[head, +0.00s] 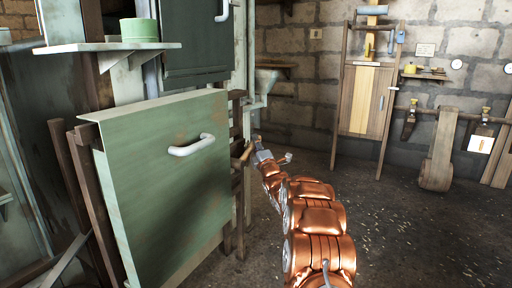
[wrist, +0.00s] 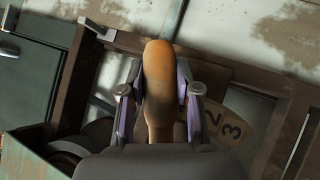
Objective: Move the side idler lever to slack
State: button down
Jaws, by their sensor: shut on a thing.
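The side idler lever shows in the wrist view as a rounded orange-brown wooden handle (wrist: 159,75). My gripper (wrist: 158,105) is shut on it, with one finger on each side of the handle. A pale quadrant plate (wrist: 228,118) with the figures 2 and 3 lies just right of the handle. In the head view my copper arm reaches forward to the right side of the green cabinet, and my gripper (head: 257,152) is at a small wooden handle end (head: 247,151) there. The lever's lower part is hidden behind my gripper.
A green panel (head: 165,200) with a white handle (head: 191,145) stands close left of my arm. A shelf (head: 105,47) holds a green tin (head: 139,30). Wooden boards (head: 368,98) lean at the back wall. The floor (head: 400,215) right of my arm is open.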

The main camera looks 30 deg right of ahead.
jog(key=shift+r, duration=0.15)
jog(key=c, duration=0.8)
grip_release()
jog(key=shift+s, duration=0.1)
jog(key=v, duration=1.2)
